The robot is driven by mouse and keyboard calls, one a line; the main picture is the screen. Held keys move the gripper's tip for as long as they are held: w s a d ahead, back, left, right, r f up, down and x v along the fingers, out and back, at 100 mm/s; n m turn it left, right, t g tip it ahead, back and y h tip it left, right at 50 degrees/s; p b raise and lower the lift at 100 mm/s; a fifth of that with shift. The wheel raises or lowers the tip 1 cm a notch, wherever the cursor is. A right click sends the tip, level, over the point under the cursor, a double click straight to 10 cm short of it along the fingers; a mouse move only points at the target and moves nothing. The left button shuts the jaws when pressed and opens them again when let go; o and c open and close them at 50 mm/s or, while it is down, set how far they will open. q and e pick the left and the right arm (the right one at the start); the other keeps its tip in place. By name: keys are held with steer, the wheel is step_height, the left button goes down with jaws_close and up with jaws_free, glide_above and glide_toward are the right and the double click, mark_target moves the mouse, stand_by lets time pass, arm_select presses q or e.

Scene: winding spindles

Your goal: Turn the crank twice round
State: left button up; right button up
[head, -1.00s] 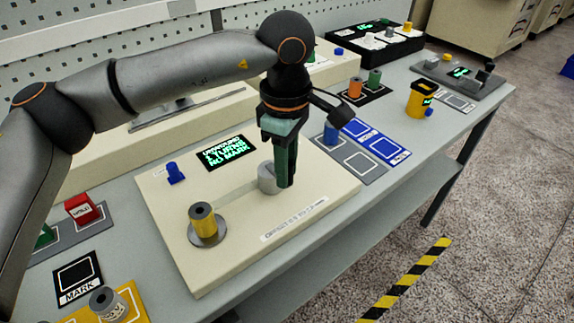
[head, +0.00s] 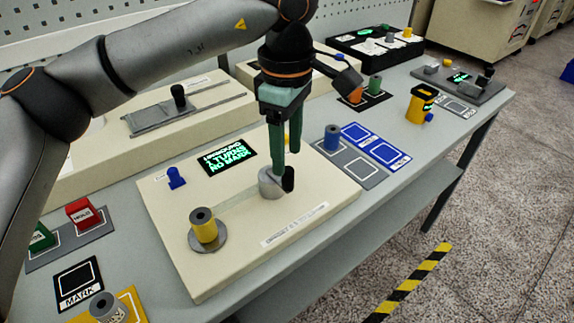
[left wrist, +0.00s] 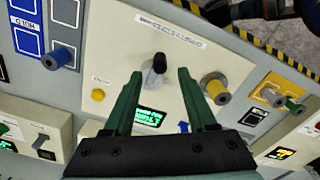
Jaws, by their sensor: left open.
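The crank is a grey round hub (head: 269,183) with a black upright handle (head: 288,179) on its right side, on a cream board (head: 310,190). A yellow spindle (head: 204,228) stands on a grey disc at the board's left. A display (head: 228,157) reads UNWOUND, 2 TURNS, NO MARK. My left gripper (head: 285,160) is open and points down at the crank, its fingertips close to the handle. In the left wrist view the handle (left wrist: 159,62) appears between and just beyond the open fingertips (left wrist: 160,73); I cannot tell if they touch. My right gripper is not in view.
A blue spool (head: 332,138) stands on a grey mat to the right. Red (head: 81,213) and green blocks stand at the left. A slider unit (head: 180,105) lies behind the board.

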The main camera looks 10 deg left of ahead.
arm_select(q)
step_height(320, 180, up, 7)
stand_by(0.3)
stand_by(1.3)
